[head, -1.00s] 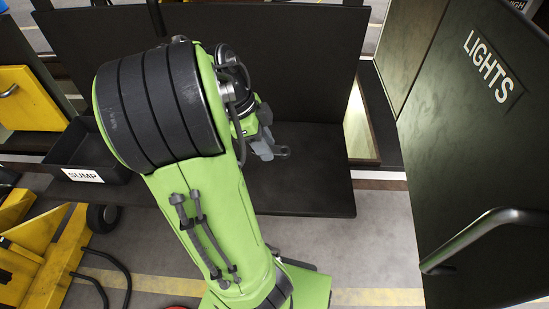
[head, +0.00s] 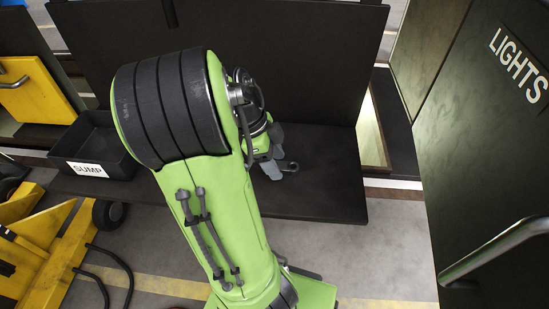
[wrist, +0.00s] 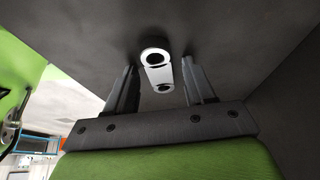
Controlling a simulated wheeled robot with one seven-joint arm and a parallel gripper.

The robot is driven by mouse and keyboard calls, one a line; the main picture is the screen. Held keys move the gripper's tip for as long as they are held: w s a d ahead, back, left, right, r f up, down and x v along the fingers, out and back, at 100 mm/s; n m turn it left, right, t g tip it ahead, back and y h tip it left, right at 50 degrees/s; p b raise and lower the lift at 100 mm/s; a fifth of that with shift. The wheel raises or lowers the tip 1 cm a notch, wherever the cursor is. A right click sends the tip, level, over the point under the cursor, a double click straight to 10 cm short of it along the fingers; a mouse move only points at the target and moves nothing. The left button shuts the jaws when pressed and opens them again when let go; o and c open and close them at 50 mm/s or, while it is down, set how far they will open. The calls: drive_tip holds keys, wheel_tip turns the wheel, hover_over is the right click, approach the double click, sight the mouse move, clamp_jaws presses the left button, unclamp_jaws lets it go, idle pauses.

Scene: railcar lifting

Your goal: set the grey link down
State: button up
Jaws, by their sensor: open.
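The grey link (wrist: 158,72), a short bar with a ring at each end, shows in the wrist view against the dark bench surface, between my two fingers. Gaps show on both sides of it. In the head view, its ringed end (head: 291,166) sticks out to the right of my gripper (head: 272,167), low over the bench (head: 325,195). My gripper is open around the link, with its fingers (wrist: 158,80) spread apart in the wrist view. My arm and gripper hide part of the link in the head view.
A black bin labelled SUMP (head: 97,150) stands at the bench's left end. A dark panel (head: 300,70) rises behind the bench. A LIGHTS cabinet door with a handle (head: 500,240) stands at the right. The bench right of the link is clear.

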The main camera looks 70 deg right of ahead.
drive_tip(key=shift+a+r+p, duration=0.1)
drive_tip(key=shift+r+p, duration=0.25)
drive_tip(key=shift+r, duration=0.05)
drive_tip(key=d+p+v, duration=0.1)
drive_tip(key=p+v, duration=0.4)
drive_tip(key=v, duration=0.7)
drive_tip(key=w+a+r+n+t, duration=0.1)
drive_tip(key=w+a+n+t, duration=0.25)
drive_tip(key=a+n, duration=0.55)
drive_tip(key=w+a+n+t, duration=0.35)
drive_tip(key=a+n, duration=0.25)
drive_tip(key=n, duration=0.4)
drive_tip(key=s+a+n+t+y, duration=0.1)
drive_tip(key=a+n+t, duration=0.1)
drive_tip(key=a+n, duration=1.1)
drive_tip(key=shift+s+n+t, duration=0.3)
drive_tip(key=shift+n+t, duration=0.1)
drive_tip(key=shift+n, duration=0.4)
